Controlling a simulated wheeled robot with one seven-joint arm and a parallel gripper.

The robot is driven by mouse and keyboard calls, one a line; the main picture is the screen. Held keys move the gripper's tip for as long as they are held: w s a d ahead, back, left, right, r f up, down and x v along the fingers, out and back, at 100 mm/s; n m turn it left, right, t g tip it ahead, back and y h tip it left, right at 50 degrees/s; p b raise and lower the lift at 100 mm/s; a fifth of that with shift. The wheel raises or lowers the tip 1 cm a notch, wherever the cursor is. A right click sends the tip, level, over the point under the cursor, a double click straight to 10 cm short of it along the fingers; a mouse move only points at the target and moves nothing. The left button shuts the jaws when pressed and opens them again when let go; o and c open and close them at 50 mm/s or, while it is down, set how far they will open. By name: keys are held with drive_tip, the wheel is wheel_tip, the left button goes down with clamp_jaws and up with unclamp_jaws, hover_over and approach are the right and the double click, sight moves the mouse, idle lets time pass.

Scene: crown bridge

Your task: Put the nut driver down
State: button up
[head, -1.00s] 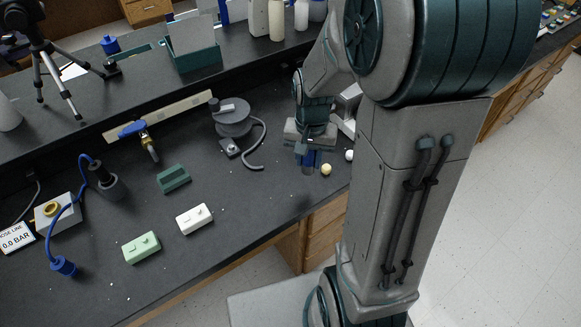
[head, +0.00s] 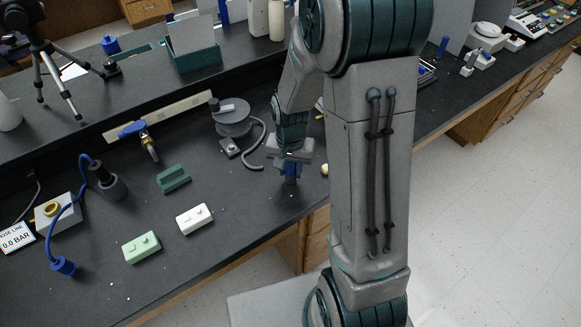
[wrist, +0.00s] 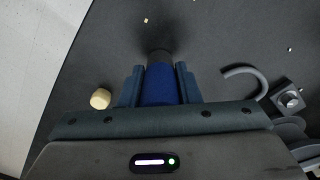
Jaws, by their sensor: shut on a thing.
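The nut driver has a blue handle (wrist: 160,86) and a dark tip end (wrist: 159,56) in the wrist view. My gripper (wrist: 160,82) is shut on the blue handle, with a finger on each side. In the head view my gripper (head: 290,162) is over the dark bench near its front edge, and the driver (head: 291,171) points downward below it. Whether its lower end touches the bench I cannot tell.
A pale yellow round piece (wrist: 100,98) lies beside the gripper. A grey disc stand (head: 233,122) with a curved grey hook (head: 257,150) is to the left in the head view. White (head: 194,219) and green blocks (head: 173,178) lie further left. Bench between them and the gripper is clear.

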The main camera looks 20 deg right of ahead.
drive_tip(key=shift+f, duration=0.2)
drive_tip(key=o, duration=1)
wheel_tip(320, 180, up, 12)
drive_tip(key=shift+f+p, duration=0.1)
drive_tip(key=shift+p, duration=0.35)
drive_tip(key=shift+s+r, duration=0.25)
drive_tip(key=shift+r, duration=0.35)
drive_tip(key=s+r+n+t, duration=0.1)
drive_tip(key=s+r, duration=0.1)
drive_tip(key=s, duration=0.2)
drive_tip(key=s+r+n+t, duration=0.1)
drive_tip(key=s+r+n, duration=0.1)
drive_tip(key=s, duration=0.2)
drive_tip(key=s+r+n, duration=0.2)
drive_tip(key=s, duration=0.3)
drive_tip(key=shift+t, duration=0.4)
